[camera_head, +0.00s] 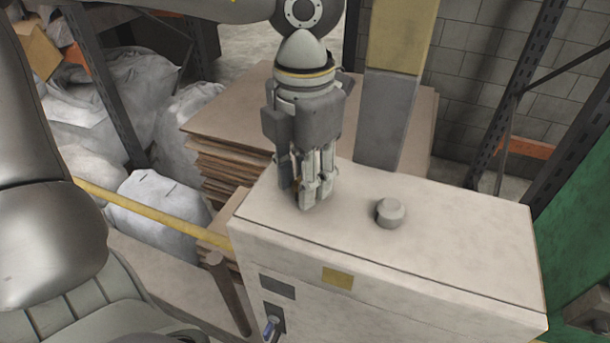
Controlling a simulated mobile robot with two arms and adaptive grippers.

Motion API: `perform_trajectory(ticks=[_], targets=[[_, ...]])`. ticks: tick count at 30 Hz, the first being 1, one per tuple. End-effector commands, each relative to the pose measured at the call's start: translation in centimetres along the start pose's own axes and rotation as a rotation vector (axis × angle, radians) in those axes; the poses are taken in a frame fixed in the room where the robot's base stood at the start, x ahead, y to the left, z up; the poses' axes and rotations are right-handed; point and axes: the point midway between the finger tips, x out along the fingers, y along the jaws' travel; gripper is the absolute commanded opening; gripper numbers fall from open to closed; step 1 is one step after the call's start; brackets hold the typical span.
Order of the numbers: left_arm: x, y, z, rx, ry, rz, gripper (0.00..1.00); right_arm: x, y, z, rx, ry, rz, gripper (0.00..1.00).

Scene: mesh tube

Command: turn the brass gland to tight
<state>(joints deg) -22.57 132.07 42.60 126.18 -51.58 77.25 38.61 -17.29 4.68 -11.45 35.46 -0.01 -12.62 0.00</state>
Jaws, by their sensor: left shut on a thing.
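My left gripper (311,195) points straight down over the left part of the top of a pale cabinet (460,230). Its fingers are shut on a small brass-coloured thing, the brass gland (296,185), of which only a sliver shows between the fingers. The rest of the gland is hidden, so its tightness cannot be seen. My right gripper is not in view.
A grey round knob (390,212) stands on the cabinet top, right of the gripper. A grey and yellow post (392,90) rises behind the cabinet. Stacked brown sheets (225,150) and white sacks (150,200) lie behind and left. The cabinet top's right side is clear.

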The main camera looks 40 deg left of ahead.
Motion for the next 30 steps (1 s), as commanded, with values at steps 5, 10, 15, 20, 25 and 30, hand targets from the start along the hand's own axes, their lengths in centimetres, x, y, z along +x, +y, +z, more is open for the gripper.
perform_trajectory(ticks=[5, 10, 15, 20, 25, 30], targets=[[0.3, 0.0, 0.0, 0.091, 0.000, 0.003, 0.09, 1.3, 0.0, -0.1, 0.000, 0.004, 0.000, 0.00], [0.3, 0.0, 0.0, 0.230, -0.001, 0.003, 0.09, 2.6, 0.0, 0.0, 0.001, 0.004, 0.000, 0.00], [0.3, 0.1, 0.0, 0.390, 0.001, 0.003, 0.09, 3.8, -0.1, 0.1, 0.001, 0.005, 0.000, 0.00], [0.2, 0.1, 0.0, 0.543, 0.000, 0.003, 0.09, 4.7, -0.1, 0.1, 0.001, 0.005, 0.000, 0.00], [0.2, 0.1, 0.0, 0.704, 0.002, 0.002, 0.09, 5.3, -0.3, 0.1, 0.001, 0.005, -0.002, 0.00], [0.1, 0.1, 0.1, 0.867, 0.002, 0.002, 0.09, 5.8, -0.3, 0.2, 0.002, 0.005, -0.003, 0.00]])
